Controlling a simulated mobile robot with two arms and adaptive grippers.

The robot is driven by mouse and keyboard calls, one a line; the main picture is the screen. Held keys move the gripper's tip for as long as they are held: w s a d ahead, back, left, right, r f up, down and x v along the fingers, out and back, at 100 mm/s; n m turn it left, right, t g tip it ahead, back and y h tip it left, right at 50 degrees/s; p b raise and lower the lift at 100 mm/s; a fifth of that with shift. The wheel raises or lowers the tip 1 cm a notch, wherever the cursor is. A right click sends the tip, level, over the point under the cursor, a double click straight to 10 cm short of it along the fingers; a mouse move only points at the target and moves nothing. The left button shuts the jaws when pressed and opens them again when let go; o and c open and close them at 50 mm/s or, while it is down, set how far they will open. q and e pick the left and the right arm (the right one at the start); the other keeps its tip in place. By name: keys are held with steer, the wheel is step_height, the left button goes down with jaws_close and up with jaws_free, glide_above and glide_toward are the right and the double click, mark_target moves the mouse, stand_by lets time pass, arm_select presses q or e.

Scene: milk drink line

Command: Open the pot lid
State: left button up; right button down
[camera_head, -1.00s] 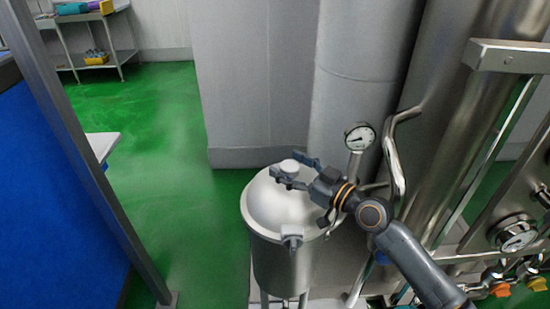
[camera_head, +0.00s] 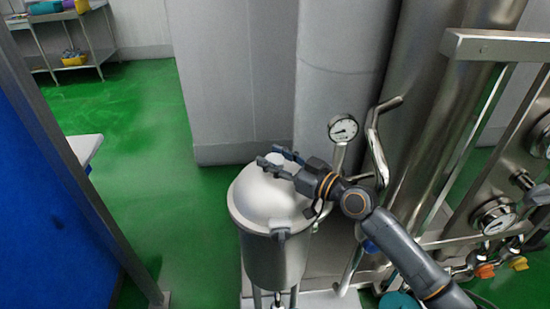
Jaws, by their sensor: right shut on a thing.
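The steel pot (camera_head: 275,262) stands upright at the bottom centre of the head view. Its domed, pale grey lid (camera_head: 262,198) sits on top, and I see no gap at the rim. A small knob (camera_head: 275,159) stands on the crown of the lid, partly covered by the fingers. My right gripper (camera_head: 277,161) reaches in from the right and is shut on the lid knob, one finger on the near side and one on the far side. A clamp (camera_head: 280,235) shows at the front of the rim. My left gripper is out of view.
A pressure gauge (camera_head: 343,128) and a bent steel pipe (camera_head: 377,145) rise just right of the pot. A metal frame (camera_head: 500,46) with valves and gauges fills the right. Grey columns (camera_head: 235,80) stand behind. Green floor (camera_head: 135,140) is clear to the left.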

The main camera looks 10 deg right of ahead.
steer(key=shift+m+g+h, duration=0.5)
steer(key=shift+m, duration=0.2)
steer(key=w+r+p, duration=0.3)
steer(key=p, duration=0.2)
steer(key=shift+r, duration=0.25)
steer(key=w+r+m+g+h+p, duration=0.1)
steer(key=w+r+m+g+p, duration=0.1)
steer(key=w, duration=0.5)
steer(key=shift+m+g, duration=0.3)
steer(key=shift+g, duration=0.3)
